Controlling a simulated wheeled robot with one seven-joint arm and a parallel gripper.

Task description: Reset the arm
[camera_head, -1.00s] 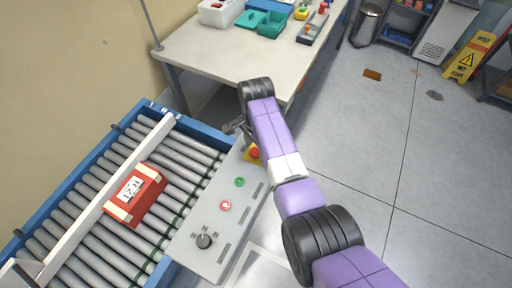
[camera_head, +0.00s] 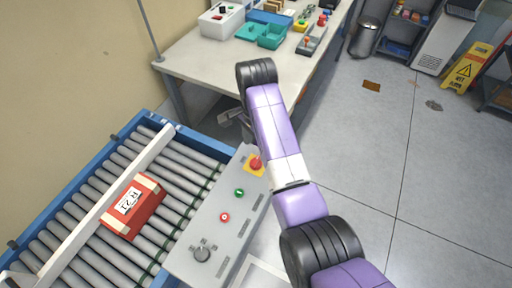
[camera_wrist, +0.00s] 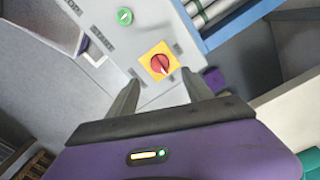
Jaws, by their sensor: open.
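My arm reaches forward in the head view, with purple links and black joints. In that view my gripper (camera_head: 232,116) is partly hidden behind the arm, beyond the far end of the control panel (camera_head: 182,262). In the wrist view my gripper (camera_wrist: 163,95) is open, its two dark fingers apart with nothing between them. Past the fingertips, the panel shows a red knob (camera_wrist: 161,64) on a yellow square and a green button (camera_wrist: 125,16).
A roller conveyor (camera_head: 57,212) with a blue frame carries a red box (camera_head: 132,206) labelled R21, beside a white rail. A yellow wet-floor sign (camera_head: 466,70) stands right. Floor at right is mostly clear.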

